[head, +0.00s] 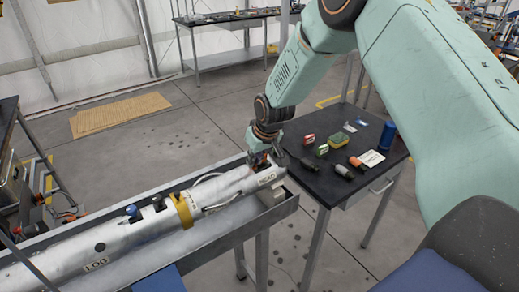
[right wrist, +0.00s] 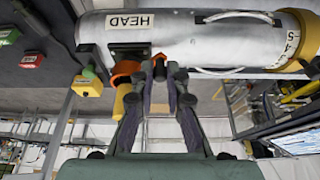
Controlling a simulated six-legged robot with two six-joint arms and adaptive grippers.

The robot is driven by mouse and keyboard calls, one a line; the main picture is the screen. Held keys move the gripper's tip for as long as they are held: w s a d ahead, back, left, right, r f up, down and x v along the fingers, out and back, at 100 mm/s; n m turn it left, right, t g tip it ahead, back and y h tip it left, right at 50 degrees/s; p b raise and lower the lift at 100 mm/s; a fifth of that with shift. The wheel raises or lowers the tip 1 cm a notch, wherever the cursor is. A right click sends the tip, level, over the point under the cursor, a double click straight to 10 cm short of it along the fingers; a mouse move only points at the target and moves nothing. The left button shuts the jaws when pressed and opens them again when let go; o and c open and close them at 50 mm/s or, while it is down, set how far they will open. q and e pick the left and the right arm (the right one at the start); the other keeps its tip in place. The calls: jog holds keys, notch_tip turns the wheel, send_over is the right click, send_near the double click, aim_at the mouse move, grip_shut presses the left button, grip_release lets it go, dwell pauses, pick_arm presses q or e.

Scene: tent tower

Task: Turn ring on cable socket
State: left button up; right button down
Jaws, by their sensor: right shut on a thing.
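The silver cylinder marked HEAD (head: 232,183) lies in a long grey trough; it also spans the top of the right wrist view (right wrist: 185,42). An orange ring (right wrist: 127,72) of the cable socket sits at the cylinder's side near the HEAD label, with an orange-yellow plug-like part (right wrist: 119,102) beside it. My right gripper (head: 263,157) is at the head end of the cylinder. In the right wrist view its fingers (right wrist: 162,70) are close together on the orange ring; their tips partly hide the grip. My left gripper is not in view.
A dark side table (head: 345,150) on the right holds small boxes, dark cylindrical parts and a blue can (head: 387,136). The trough wall (head: 215,243) runs along the cylinder. Open floor lies behind the trough.

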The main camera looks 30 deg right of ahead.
jog(key=shift+w+a+m+h+p, duration=0.15)
jog(key=shift+a+m+h+p, duration=0.15)
jog(key=shift+m, duration=0.2)
jog(key=shift+w+a+f+m, duration=0.1)
jog(key=shift+w+m, duration=0.05)
jog(key=shift+m, duration=0.15)
jog(key=shift+w+a+f+m+h+b, duration=0.1)
jog(key=shift+w+a+m+h+b, duration=0.2)
jog(key=shift+m, duration=0.3)
jog(key=shift+w+a+m+b, duration=0.1)
jog(key=shift+w+m+b, duration=0.15)
jog(key=shift+m+b, duration=0.45)
jog(key=m+b, duration=0.1)
jog(key=b, duration=0.1)
jog(key=w+m+h+b, duration=0.1)
jog(key=b, duration=0.1)
jog(key=shift+w+a+f+g, duration=0.1)
jog(key=shift+w+a+g, duration=0.1)
jog(key=shift+a+g, duration=0.1)
jog(key=shift+w+a+m+g+h+b, duration=0.1)
jog(key=shift+w+m+g+h+b, duration=0.3)
jog(key=shift+m+b, duration=0.8)
jog(key=shift+w+r, duration=0.1)
jog(key=shift+r, duration=0.1)
